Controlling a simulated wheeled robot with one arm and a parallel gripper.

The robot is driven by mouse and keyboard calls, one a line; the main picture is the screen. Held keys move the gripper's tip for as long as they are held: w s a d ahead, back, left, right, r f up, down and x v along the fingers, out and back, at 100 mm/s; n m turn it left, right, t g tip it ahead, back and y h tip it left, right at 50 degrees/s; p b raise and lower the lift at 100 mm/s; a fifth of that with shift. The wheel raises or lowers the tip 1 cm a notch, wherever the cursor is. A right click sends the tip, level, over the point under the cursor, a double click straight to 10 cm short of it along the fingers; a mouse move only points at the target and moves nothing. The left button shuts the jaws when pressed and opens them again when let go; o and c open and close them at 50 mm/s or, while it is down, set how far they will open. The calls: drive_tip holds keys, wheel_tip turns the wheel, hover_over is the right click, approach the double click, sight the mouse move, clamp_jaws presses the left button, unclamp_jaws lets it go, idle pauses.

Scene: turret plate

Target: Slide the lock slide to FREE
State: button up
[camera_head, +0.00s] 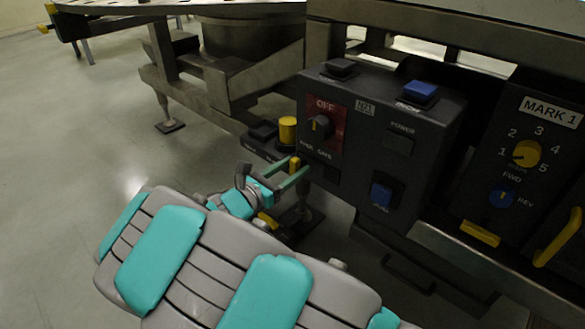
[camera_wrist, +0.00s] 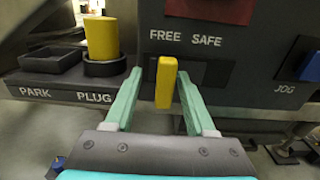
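The lock slide is a yellow upright tab (camera_wrist: 166,84) on the front of the dark control box. In the wrist view it stands below the word FREE, at the left part of its slot (camera_wrist: 208,73); the slot is bare below SAFE. In the head view the tab (camera_head: 295,164) shows at the box's lower left. My gripper (camera_wrist: 159,76) is open, with one green finger on each side of the tab. A gap shows at the left finger; the right finger is close, and I cannot tell if it touches. The gripper also shows in the head view (camera_head: 288,172).
Left of the slot is a ledge marked PARK and PLUG (camera_wrist: 65,90), with an empty square socket (camera_wrist: 50,61) and a yellow plug (camera_wrist: 101,40) standing in a round one. A blue JOG button (camera_head: 381,194) is at the right. A red plate with a knob (camera_head: 321,125) is above.

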drive_tip(key=shift+s, duration=0.1)
drive_tip(key=v, duration=0.7)
drive_tip(key=shift+s+a+p, duration=0.25)
drive_tip(key=shift+p, duration=0.05)
